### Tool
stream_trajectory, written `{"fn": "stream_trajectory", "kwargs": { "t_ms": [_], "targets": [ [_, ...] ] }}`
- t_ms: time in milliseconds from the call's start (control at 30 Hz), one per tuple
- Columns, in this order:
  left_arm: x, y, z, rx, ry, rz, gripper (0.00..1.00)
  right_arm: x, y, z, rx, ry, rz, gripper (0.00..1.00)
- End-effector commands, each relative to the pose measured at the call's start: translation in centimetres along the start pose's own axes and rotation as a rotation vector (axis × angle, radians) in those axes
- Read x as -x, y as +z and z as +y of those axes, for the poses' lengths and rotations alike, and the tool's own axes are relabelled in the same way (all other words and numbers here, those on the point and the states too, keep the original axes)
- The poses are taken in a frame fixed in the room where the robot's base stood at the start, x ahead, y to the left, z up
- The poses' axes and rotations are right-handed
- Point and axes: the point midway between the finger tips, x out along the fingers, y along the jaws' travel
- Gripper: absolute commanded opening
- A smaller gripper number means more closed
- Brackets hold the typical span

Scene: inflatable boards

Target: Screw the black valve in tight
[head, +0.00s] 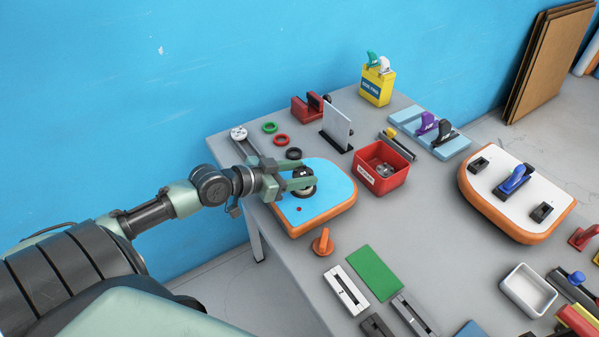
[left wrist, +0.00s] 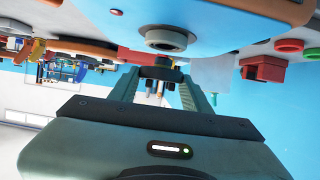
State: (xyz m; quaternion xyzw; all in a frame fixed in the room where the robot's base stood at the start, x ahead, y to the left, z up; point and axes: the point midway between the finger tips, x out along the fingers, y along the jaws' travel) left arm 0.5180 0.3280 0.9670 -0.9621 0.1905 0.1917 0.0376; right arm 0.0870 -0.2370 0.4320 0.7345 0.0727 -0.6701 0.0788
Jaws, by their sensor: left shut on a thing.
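My left gripper (head: 304,176) is over the blue-topped board (head: 326,185) with an orange edge. It is shut on the black valve, which also shows between the fingers in the left wrist view (left wrist: 160,73). The round grey valve seat (left wrist: 165,40) on the board is right by the held valve. In the head view the seat shows partly below the fingers (head: 304,191). I cannot tell how far the valve sits in the seat. My right gripper is not in view.
A red box (head: 382,168) with grey parts stands right of the board. An orange peg (head: 322,242) stands in front. Green, red and black rings (head: 281,140) lie behind. A white-topped board (head: 517,186) is at the right. The blue wall is behind the table.

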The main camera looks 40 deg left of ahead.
Motion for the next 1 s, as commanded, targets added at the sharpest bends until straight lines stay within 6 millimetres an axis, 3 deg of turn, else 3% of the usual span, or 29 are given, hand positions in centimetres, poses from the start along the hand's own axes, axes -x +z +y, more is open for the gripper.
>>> {"fn": "stream_trajectory", "kwargs": {
  "t_ms": [1000],
  "targets": [
    [-0.6,1.4,0.0,-0.001,0.000,0.000,0.09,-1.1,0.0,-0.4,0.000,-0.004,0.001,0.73]
  ]
}}
